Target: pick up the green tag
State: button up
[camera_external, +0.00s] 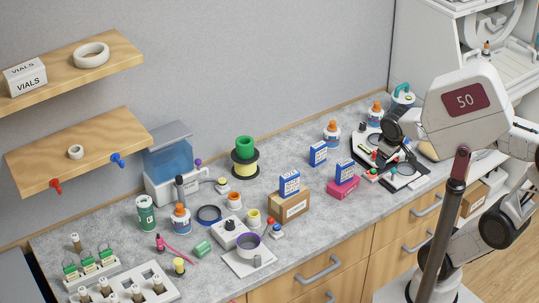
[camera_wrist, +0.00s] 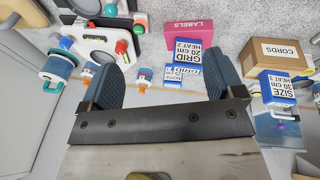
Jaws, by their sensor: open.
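Several small green tags with thin wire loops stand in a white rack at the lower left of the external view; one green tag (camera_external: 88,262) is in the middle of the row. I cannot tell which one the task means. My gripper (camera_wrist: 162,75) is open and empty in the wrist view, its two dark blue fingers wide apart. It is over the right part of the bench, far from the rack. The rack is not visible in the wrist view.
A pink box (camera_external: 343,187), blue-white boxes, a cardboard box (camera_external: 289,205) and a spool (camera_external: 245,163) crowd the bench. A white block with holes (camera_external: 152,283) holding vials is beside the rack. Two wooden shelves (camera_external: 80,140) overhang the left side.

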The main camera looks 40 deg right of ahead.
jog(key=w+a+n+t+h, duration=0.2)
jog(key=w+a+n+t, duration=0.3)
jog(key=w+a+n, duration=1.35)
jog(key=n+t+y, duration=0.5)
jog(key=n+y, duration=0.1)
jog(key=n, duration=1.2)
send_over(202, 249)
jog(key=s+d, duration=0.2)
notch_tip(202, 249, down, 12)
jog(key=shift+s+a+r+m, duration=0.1)
jog(key=shift+a+r+m, duration=0.1)
jog(key=shift+m, duration=0.05)
jog(key=shift+f, duration=0.15)
jog(key=shift+f, duration=1.6)
jog(key=shift+f, duration=0.1)
